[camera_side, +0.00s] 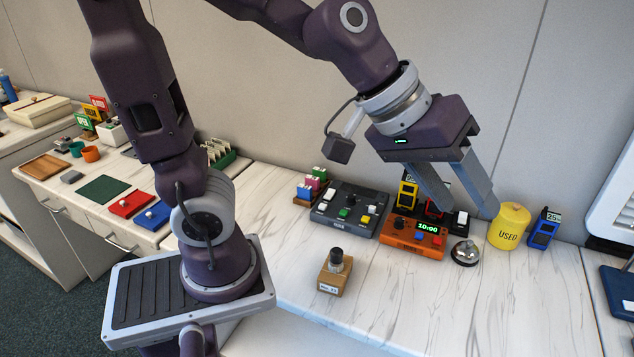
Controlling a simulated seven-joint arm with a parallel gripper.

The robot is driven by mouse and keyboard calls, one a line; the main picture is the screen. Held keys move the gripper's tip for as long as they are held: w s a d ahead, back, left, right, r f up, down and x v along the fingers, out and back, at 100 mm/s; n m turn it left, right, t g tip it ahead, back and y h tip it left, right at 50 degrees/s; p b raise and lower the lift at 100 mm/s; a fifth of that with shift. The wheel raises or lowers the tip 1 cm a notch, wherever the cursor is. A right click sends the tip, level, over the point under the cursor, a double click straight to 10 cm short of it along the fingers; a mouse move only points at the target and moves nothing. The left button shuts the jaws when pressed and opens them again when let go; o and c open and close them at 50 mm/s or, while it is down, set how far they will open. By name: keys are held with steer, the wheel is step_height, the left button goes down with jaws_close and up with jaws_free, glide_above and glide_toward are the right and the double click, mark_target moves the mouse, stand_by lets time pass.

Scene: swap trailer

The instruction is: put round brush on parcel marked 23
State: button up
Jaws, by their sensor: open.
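A small brown parcel (328,284) with a white label stands on the near middle of the marble-look worktop. The label's small print seems to read No. 23. A short round dark object (336,260), which looks like the round brush, stands upright on top of the parcel. My gripper (469,208) is open, its two fingers pointing down and to the right. It is at the back right, well apart from the parcel, with nothing seen between the fingers. Its fingertips show in front of the devices and near the yellow USED canister.
Behind the parcel stand a dark button panel (343,213), an orange timer box (412,237) and a silver bell (465,253). The yellow canister (508,228) and a blue tag holder (543,230) stand to the right. The worktop right of the parcel is clear.

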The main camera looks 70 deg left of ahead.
steer(key=s+a+m+y, duration=0.1)
steer(key=s+a+m, duration=0.1)
steer(key=s+a, duration=0.3)
steer(key=s+a+f+m+g+y, duration=0.1)
steer(key=s+a+m+y, duration=0.1)
steer(key=s+a, duration=0.3)
steer(key=s, duration=0.4)
steer(key=shift+s+a+f+g+y, duration=0.2)
steer(key=shift+s+g+y, duration=0.1)
steer(key=shift+s, duration=0.1)
